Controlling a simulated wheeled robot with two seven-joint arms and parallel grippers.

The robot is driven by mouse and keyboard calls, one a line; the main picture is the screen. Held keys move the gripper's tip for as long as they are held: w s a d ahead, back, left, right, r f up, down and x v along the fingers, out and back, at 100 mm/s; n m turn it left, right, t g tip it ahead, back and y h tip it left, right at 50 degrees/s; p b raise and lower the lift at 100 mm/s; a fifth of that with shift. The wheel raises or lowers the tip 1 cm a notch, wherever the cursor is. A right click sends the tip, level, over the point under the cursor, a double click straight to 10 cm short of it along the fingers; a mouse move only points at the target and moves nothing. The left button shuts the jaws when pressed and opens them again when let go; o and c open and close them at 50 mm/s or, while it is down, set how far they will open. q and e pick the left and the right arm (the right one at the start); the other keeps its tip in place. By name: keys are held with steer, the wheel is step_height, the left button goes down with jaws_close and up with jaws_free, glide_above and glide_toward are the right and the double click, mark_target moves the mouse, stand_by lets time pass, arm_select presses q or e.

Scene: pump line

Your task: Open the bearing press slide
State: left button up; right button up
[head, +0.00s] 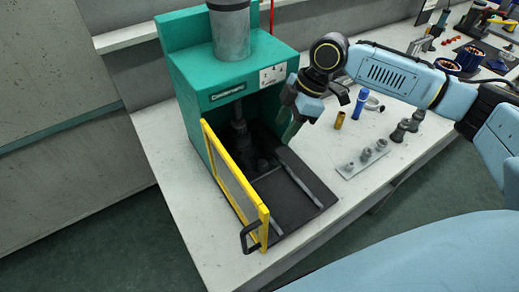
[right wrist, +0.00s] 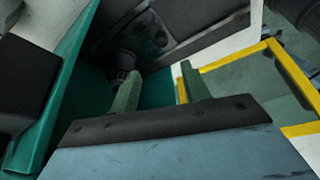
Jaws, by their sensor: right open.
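The bearing press (head: 230,80) is a teal housing with a grey cylinder on top, at the left of the bench in the head view. Its yellow-framed clear door (head: 237,180) stands swung outward, with a black handle (head: 252,237) at its free end. A dark base with light rails (head: 300,190) reaches out in front of the housing; dark tooling (head: 240,135) is inside, partly in shadow. My right gripper (head: 291,131) is at the right side of the press opening. Its green fingers are apart and empty in the right wrist view (right wrist: 160,86). My left gripper is not in view.
Right of the press lie a brass sleeve (head: 339,120), a blue bottle-like part (head: 359,104) and a plate with grey fittings (head: 363,160). More grey fittings stand beyond. The bench's front edge runs close to the rails. The yellow door frame also shows in the right wrist view (right wrist: 290,75).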

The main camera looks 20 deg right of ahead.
glide_toward(263, 163)
steer(key=b+x, duration=0.1)
steer(key=x, duration=0.6)
steer(key=shift+a+f, duration=0.1)
steer(key=shift+f, duration=0.1)
steer(key=shift+w+a+f, duration=0.1)
steer(key=shift+a+f, duration=0.1)
steer(key=shift+f, duration=0.3)
steer(key=shift+c, duration=0.8)
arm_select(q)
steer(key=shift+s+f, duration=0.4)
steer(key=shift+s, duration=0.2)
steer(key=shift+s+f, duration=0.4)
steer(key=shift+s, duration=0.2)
arm_select(e)
jaws_close()
